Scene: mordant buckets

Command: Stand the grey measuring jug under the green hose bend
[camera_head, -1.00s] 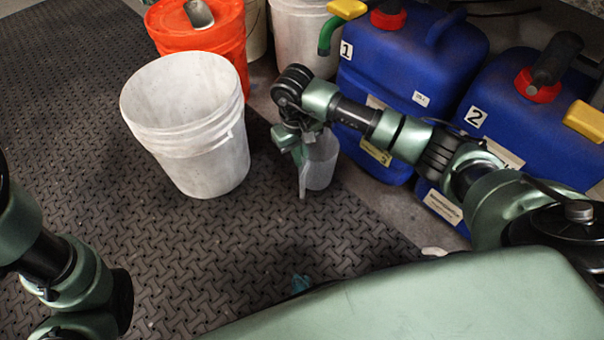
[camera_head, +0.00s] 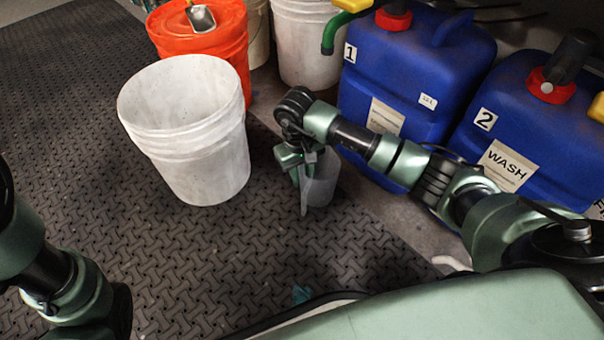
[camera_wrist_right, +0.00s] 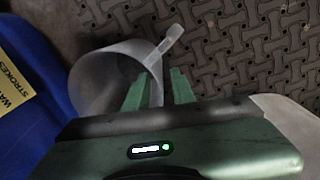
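The green hose bend (camera_head: 329,38) hangs from a yellow fitting at the left edge of the blue canister marked 1. The grey measuring jug (camera_head: 322,186) is a translucent cup, upright, in front of that canister and right of the white bucket. My right gripper (camera_head: 304,188) is at the jug's near left side. In the right wrist view, the jug (camera_wrist_right: 96,78) opens toward the camera, and its pale handle (camera_wrist_right: 168,45) runs to the gap between my right fingers (camera_wrist_right: 160,86). The fingers appear closed on the handle. My left arm enters at left; its gripper is out of view.
The blue canister 1 (camera_head: 395,70) and the blue canister 2 (camera_head: 545,125), labelled WASH, stand at right. An empty white bucket (camera_head: 205,165) stands left of the jug. An orange bucket (camera_head: 225,45) with a scoop stands behind it. The black mat (camera_head: 60,120) is clear at left.

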